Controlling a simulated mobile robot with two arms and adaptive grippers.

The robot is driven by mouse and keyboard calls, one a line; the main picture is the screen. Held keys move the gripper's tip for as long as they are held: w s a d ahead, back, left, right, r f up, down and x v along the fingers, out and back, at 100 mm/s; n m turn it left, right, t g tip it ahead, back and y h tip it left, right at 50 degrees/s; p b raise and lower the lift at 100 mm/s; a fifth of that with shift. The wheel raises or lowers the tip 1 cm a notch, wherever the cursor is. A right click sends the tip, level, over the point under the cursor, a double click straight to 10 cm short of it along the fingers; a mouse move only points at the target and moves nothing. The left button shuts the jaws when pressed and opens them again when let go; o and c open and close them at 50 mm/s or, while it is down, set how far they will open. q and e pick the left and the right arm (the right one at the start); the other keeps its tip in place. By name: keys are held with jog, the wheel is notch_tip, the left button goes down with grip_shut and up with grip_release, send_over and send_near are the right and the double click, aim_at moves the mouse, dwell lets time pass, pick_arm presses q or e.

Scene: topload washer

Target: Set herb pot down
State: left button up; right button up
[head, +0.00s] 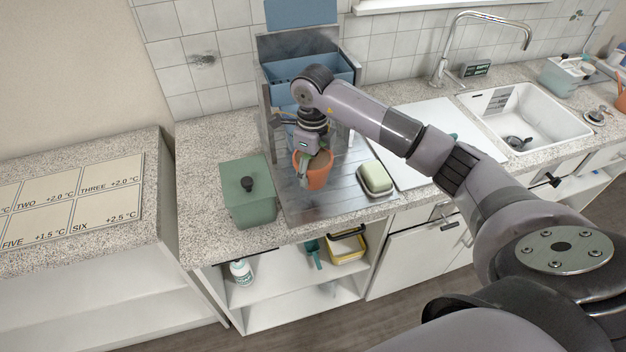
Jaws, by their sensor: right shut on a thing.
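A terracotta herb pot (319,175) shows in the middle of the head view, over the grey ribbed metal drain surface of the counter (300,207). Some green of the herb shows at its top, mostly hidden by the gripper. My right gripper (309,158) reaches down from above and is shut on the pot. The pot looks upright. I cannot tell whether its base touches the metal surface. My left gripper is not in view.
A green lidded canister (247,193) stands close left of the metal surface. A butter dish (375,179) stands to the right. A blue bin (291,75) is behind. A white board (433,150) and sink (537,122) lie further right.

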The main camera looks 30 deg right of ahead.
jog(key=shift+f, duration=0.9)
notch_tip(320, 180, down, 4)
jog(key=shift+f+p, duration=0.1)
jog(key=shift+p, duration=0.6)
jog(key=shift+f, duration=0.15)
jog(key=shift+f, duration=0.2)
jog(key=o, duration=1.6)
jog(key=shift+c, duration=0.2)
jog(key=shift+r, duration=0.1)
